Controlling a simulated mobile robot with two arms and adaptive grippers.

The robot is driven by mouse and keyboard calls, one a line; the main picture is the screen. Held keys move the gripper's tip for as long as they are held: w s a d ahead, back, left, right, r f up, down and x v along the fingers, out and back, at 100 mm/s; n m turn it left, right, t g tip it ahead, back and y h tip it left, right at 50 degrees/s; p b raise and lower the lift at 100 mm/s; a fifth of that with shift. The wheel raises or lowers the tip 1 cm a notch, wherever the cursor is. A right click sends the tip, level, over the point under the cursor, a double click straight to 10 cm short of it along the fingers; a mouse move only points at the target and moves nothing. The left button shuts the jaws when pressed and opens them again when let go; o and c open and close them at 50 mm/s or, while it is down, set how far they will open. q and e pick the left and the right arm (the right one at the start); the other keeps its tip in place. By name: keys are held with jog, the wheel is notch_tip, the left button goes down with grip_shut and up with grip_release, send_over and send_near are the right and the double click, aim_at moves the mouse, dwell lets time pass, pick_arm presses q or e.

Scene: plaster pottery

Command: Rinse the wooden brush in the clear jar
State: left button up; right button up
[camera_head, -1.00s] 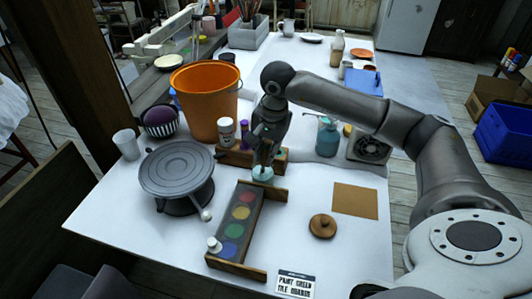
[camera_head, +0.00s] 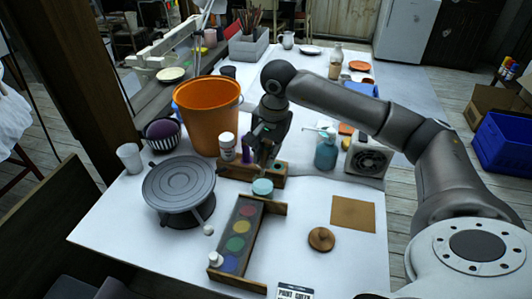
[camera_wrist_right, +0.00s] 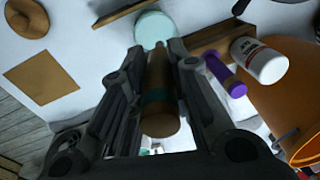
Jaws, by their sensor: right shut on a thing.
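My right gripper (camera_head: 261,163) is shut on the wooden brush and holds it above the jar. In the right wrist view, the brush's brown handle (camera_wrist_right: 160,118) with a teal band stands between the fingers (camera_wrist_right: 158,75), its end towards the camera. The brush points towards the jar; its bristles are hard to make out. The jar (camera_head: 262,188) is small, round and pale blue-green on top, standing on the table just below the fingertips. It also shows in the right wrist view (camera_wrist_right: 155,27). My left gripper is not in view.
A wooden paint tray (camera_head: 262,242) lies in front of the jar, a grey turntable (camera_head: 178,185) to its left. A wooden block (camera_head: 237,172), white bottle (camera_head: 227,146) and orange bucket (camera_head: 207,125) stand behind. A spray bottle (camera_head: 326,150) is right.

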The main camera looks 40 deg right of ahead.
aim_at(266, 144)
dwell(0.4)
jog(key=shift+r+p, duration=0.85)
jog(key=shift+r, duration=0.7)
